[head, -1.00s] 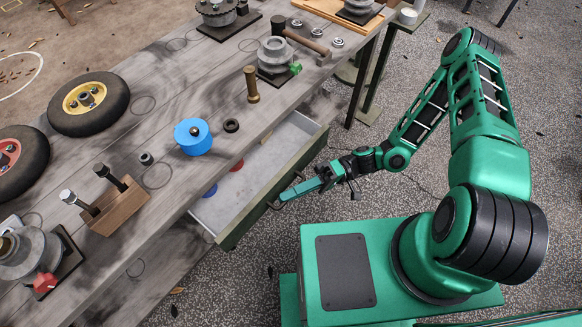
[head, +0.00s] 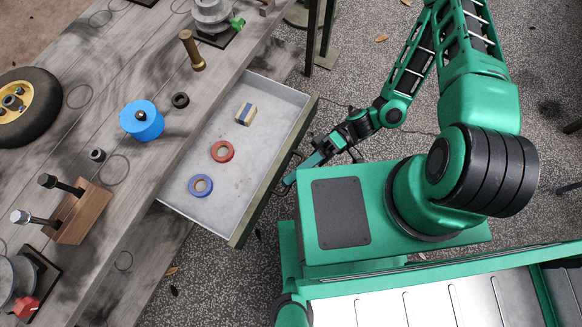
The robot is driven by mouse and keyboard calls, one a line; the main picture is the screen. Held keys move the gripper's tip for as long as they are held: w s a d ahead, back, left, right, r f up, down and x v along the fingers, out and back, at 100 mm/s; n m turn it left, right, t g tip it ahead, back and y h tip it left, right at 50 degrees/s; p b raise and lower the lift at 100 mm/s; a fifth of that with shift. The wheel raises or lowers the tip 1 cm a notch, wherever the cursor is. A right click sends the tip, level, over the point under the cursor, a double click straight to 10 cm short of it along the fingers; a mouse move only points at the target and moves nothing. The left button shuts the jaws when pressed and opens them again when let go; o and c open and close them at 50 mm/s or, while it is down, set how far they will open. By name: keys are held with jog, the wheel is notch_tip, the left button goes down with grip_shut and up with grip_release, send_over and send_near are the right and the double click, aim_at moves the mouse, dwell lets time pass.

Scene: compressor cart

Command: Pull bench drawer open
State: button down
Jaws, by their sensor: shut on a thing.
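The bench drawer (head: 238,213) stands pulled out from under the grey wooden bench (head: 140,222), with its pale inner floor in view. Inside lie a red ring (head: 222,151), a blue ring (head: 200,185) and a small tan block with a dark stripe (head: 245,113). My gripper (head: 291,180) is at the outside of the drawer's front, shut on the drawer handle (head: 284,178). The fingertips and most of the handle are small and partly hidden.
On the bench top are a blue knobbed cylinder (head: 142,120), a black ring (head: 180,100), a brass-and-wood tool (head: 192,50), a wooden block with bolts (head: 80,212) and a wheel (head: 25,108). Speckled floor (head: 215,275) is open below the drawer.

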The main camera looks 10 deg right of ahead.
jog(key=c, duration=1.8)
grip_release()
jog(key=shift+s+d+f, duration=0.1)
jog(key=shift+d+f, duration=0.05)
jog(key=shift+c, duration=0.2)
jog(key=shift+d, duration=0.1)
jog(key=v, duration=1)
jog(key=shift+w+d, duration=0.15)
jog(key=shift+w, duration=0.35)
jog(key=shift+s+f, duration=0.1)
